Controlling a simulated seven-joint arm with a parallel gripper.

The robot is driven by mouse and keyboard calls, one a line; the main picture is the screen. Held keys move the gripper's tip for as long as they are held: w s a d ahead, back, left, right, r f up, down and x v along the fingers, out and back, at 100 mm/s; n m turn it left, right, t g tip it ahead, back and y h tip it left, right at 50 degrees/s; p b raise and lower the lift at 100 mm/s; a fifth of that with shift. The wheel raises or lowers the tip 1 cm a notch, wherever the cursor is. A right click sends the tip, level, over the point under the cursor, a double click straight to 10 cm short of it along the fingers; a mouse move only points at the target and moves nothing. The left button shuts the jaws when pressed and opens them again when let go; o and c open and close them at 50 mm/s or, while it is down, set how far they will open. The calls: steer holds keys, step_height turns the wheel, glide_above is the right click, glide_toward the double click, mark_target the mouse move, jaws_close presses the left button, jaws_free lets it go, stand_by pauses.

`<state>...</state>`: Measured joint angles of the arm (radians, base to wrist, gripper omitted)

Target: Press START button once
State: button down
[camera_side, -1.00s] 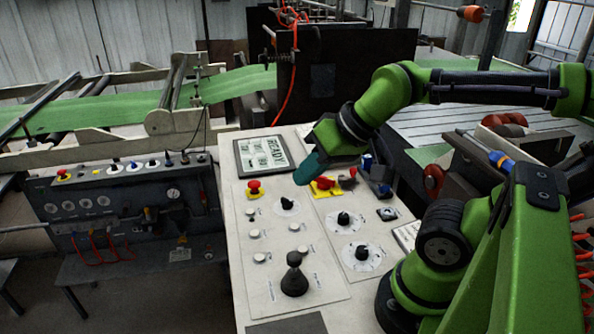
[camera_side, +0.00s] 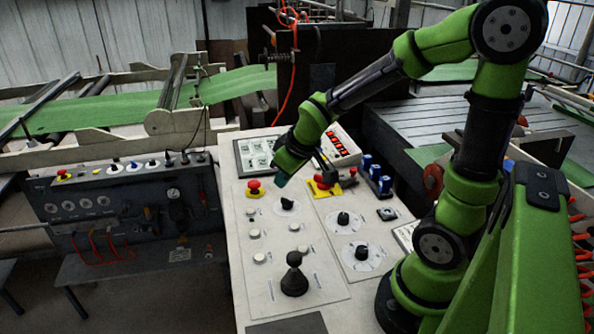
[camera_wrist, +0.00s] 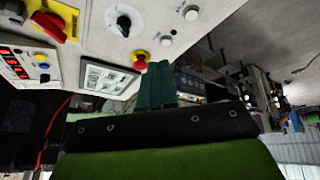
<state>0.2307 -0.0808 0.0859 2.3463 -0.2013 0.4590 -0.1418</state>
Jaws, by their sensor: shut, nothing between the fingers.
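The pale control panel (camera_side: 243,285) carries several small white round buttons, one at its left side (camera_side: 254,233) and one near the black dial knob (camera_side: 294,226). Their labels are too small to read, so I cannot tell which is START. My gripper (camera_side: 280,181), with teal fingers, hangs over the upper left of the panel, between the red mushroom button (camera_side: 253,186) and the dial knob (camera_side: 287,204). In the wrist view my shut, empty fingers (camera_wrist: 158,84) show beside the red mushroom button (camera_wrist: 140,57). Two white buttons (camera_wrist: 167,40) (camera_wrist: 191,13) lie past it. Contact cannot be told.
A screen (camera_side: 254,154) sits at the panel's top left, partly behind my gripper. A yellow-and-red switch (camera_side: 323,187), a red-digit display (camera_side: 343,145) and blue parts (camera_side: 376,175) stand to the right. A black joystick (camera_side: 294,277) rises at the front.

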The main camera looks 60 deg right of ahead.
mark_target(252, 213)
steer(key=w+d+f+n+t, duration=0.1)
steer(key=w+f+n+t, duration=0.2)
steer(key=w+n, duration=0.6)
steer(key=shift+w+t+y, duration=0.4)
steer(key=shift+w, duration=0.65)
steer(key=shift+f, duration=4.35)
steer(key=shift+f, duration=0.15)
steer(key=shift+f, duration=0.3)
